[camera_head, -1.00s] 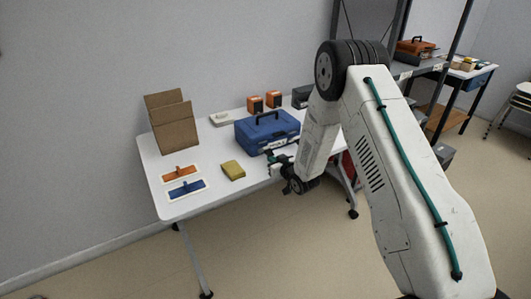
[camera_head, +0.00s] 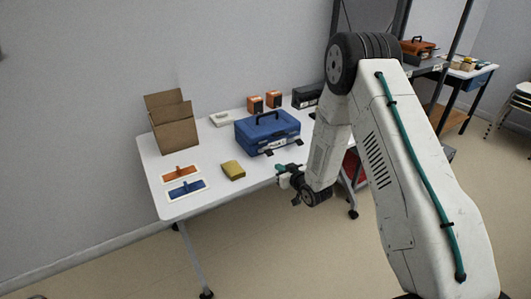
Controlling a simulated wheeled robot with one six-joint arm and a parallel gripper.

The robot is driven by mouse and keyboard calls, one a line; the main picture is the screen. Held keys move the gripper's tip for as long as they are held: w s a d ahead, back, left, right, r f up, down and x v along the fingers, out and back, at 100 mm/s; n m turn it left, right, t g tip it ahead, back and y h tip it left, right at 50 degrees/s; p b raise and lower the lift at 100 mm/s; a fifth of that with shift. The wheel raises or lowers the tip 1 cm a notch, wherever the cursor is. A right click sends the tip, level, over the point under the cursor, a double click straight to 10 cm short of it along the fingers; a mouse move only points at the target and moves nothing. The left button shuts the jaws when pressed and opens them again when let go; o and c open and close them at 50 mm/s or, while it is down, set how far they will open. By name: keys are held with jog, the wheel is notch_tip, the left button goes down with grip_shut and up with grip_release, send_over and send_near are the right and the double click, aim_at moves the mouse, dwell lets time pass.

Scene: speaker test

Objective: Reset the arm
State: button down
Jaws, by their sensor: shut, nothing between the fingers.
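My gripper (camera_head: 282,173) is at the end of my white arm, by the front edge of the white table (camera_head: 195,214). It is small in view and holds nothing that I can see; its fingers are shut. It is in front of a blue toolbox (camera_head: 262,133) and apart from it. The toolbox stands on the table with its handle up. My arm covers the right part of the table.
A yellow sponge-like block (camera_head: 233,170), an orange float (camera_head: 180,172) and a blue float (camera_head: 186,189) lie on the table. The floor (camera_head: 265,245) in front is clear.

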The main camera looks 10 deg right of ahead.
notch_tip(320, 180, up, 13)
jog(key=s+d+g+h, duration=0.2)
jog(key=d+g+h, duration=0.1)
jog(key=s+d+r+m+g+h, duration=0.1)
jog(key=s+r+m+g+h, duration=0.15)
jog(key=s+r, duration=0.7)
jog(key=s+r+g, duration=0.2)
jog(key=s+r, duration=0.1)
jog(key=s, duration=0.9)
jog(key=s+a+r+g, duration=0.1)
jog(key=s+r+g, duration=0.2)
jog(key=s, duration=0.8)
jog(key=s+r+g+y, duration=0.1)
jog(key=s+r+g, duration=0.2)
jog(key=s, duration=0.9)
jog(key=shift+s+a+r+m, duration=0.3)
jog(key=shift+r+m, duration=0.15)
jog(key=shift+r, duration=0.25)
